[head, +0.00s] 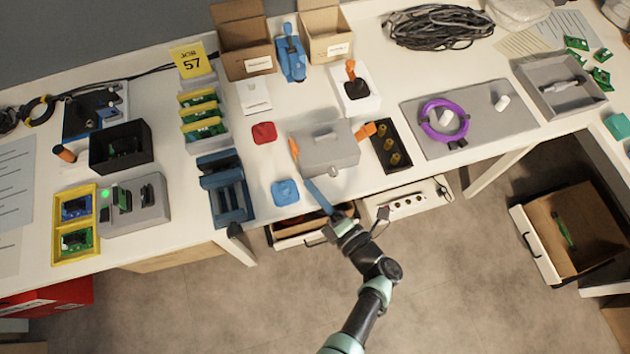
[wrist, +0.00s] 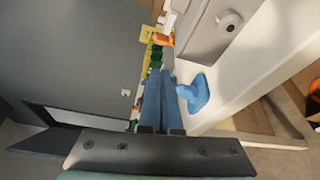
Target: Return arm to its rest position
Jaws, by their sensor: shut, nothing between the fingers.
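My gripper (head: 309,184) reaches up from the bottom of the head view, at the front edge of the workbench (head: 375,183). Its long blue fingers are shut together with nothing between them. In the head view the fingertips overlap the area just below a grey lidded box (head: 325,153). In the wrist view the gripper (wrist: 160,73) points along the bench front, with a blue patch (wrist: 195,94) just to its right. My arm's raised links hide part of the floor and the bench front.
An open drawer (head: 297,230) with things inside lies under the gripper. A blue rack (head: 226,189) stands left, and a black tray (head: 389,148) right. An open drawer (head: 570,235) juts out at the right.

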